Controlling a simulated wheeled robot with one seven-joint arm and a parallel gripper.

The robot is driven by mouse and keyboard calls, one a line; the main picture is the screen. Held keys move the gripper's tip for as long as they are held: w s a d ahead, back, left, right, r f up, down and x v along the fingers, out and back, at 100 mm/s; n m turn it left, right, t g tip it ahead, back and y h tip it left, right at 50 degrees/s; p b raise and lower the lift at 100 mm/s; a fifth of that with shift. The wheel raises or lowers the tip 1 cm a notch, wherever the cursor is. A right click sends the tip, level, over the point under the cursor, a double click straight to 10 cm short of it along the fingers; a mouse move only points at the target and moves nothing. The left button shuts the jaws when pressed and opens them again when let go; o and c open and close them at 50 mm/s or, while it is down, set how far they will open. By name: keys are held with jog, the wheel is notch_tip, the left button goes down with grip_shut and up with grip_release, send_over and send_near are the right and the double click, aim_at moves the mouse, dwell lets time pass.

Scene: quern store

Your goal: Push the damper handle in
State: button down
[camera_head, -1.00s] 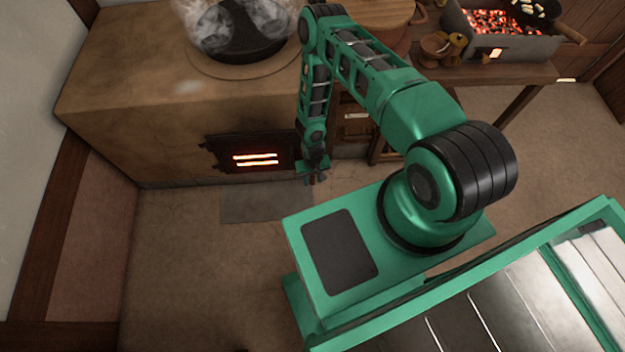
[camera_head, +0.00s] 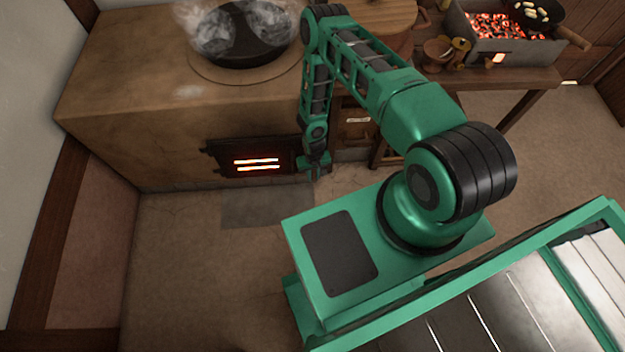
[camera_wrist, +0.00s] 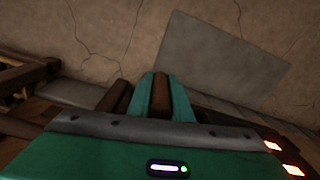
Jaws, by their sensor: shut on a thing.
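My gripper (camera_head: 315,172) points down in front of the clay stove's lower front, just right of the glowing fire door (camera_head: 252,160). In the wrist view my gripper (camera_wrist: 162,92) has its two teal fingers shut on a brown, wooden-looking piece (camera_wrist: 160,90), which I take to be the damper handle. The fingers and my arm hide most of it. In the head view the handle cannot be made out behind my gripper. How far it stands out from the stove front cannot be told.
The clay stove (camera_head: 130,125) carries a steaming dark pan (camera_head: 245,40). A grey slab (camera_head: 265,205) lies on the floor before the fire door. To the right, a wooden table (camera_head: 500,77) bears a brazier of glowing coals (camera_head: 500,28). Floor left of my base is clear.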

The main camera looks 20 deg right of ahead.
jog(key=c, duration=1.6)
grip_release()
jog(key=shift+s, duration=0.1)
jog(key=shift+r, duration=0.15)
notch_tip(320, 180, up, 10)
jog(key=shift+r, duration=0.25)
